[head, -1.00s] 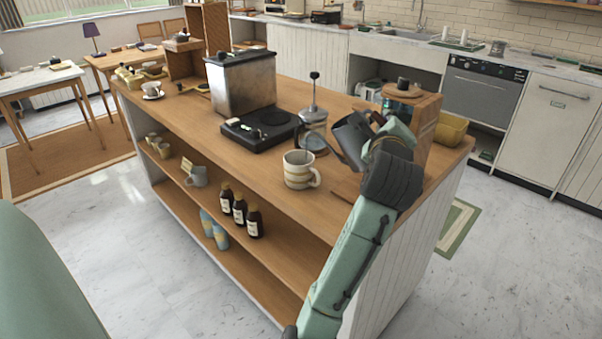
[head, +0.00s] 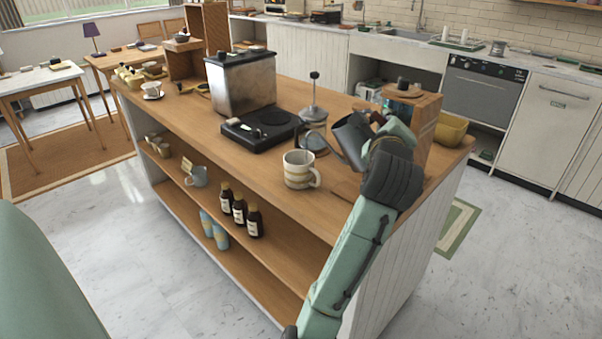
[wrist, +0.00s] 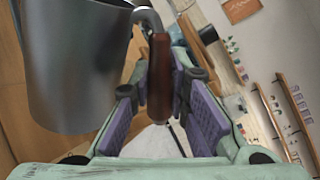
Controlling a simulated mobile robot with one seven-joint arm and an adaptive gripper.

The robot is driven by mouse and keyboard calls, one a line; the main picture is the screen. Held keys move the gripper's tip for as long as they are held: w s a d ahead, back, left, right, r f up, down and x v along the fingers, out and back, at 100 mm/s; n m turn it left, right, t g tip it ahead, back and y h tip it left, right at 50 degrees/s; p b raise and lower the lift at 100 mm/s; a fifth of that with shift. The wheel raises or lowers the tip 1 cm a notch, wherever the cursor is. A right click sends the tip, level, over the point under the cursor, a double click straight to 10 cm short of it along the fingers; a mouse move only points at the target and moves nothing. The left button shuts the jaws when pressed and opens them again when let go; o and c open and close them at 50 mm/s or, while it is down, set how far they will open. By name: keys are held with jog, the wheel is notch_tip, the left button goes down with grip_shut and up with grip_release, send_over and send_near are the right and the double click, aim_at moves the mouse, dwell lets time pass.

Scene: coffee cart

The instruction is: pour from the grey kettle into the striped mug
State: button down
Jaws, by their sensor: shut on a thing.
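The grey kettle (head: 352,139) is held above the cart's wooden top, tilted with its spout side toward the left. Its grey body (wrist: 70,60) fills the left of the wrist view. My gripper (wrist: 158,105) is shut on the kettle's brown handle, between its purple pads. In the head view my arm partly hides the handle and gripper. The striped mug (head: 299,170), cream with tan bands, stands upright on the cart top near its front edge, left of and below the kettle. The spout end is close to the mug's upper right side. No liquid stream is visible.
A black hot plate (head: 259,128) and a steel box (head: 241,82) stand left of the mug. A wooden stand (head: 424,125) is behind my gripper.

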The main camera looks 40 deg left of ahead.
dwell(0.4)
jog(key=shift+d+f+m+b, duration=0.15)
jog(key=shift+f+m+b, duration=0.15)
jog(key=shift+f+b, duration=0.3)
jog(key=shift+d+f+m+b, duration=0.15)
jog(key=shift+f+m+b, duration=0.2)
jog(key=shift+b, duration=0.35)
jog(key=shift+w, duration=0.1)
jog(key=shift+r, duration=0.1)
jog(key=shift+a+r+n+p, duration=0.1)
jog(key=shift+r+n+p, duration=0.25)
jog(key=shift+p, duration=0.2)
jog(key=shift+a+r+p, duration=0.1)
jog(key=shift+r+p, duration=0.3)
jog(key=shift+p, duration=0.1)
jog(key=shift+r, duration=0.1)
jog(key=shift+s+a+r+n+p, duration=0.25)
jog(key=shift+r+n+p, duration=0.3)
jog(key=shift+p, duration=0.2)
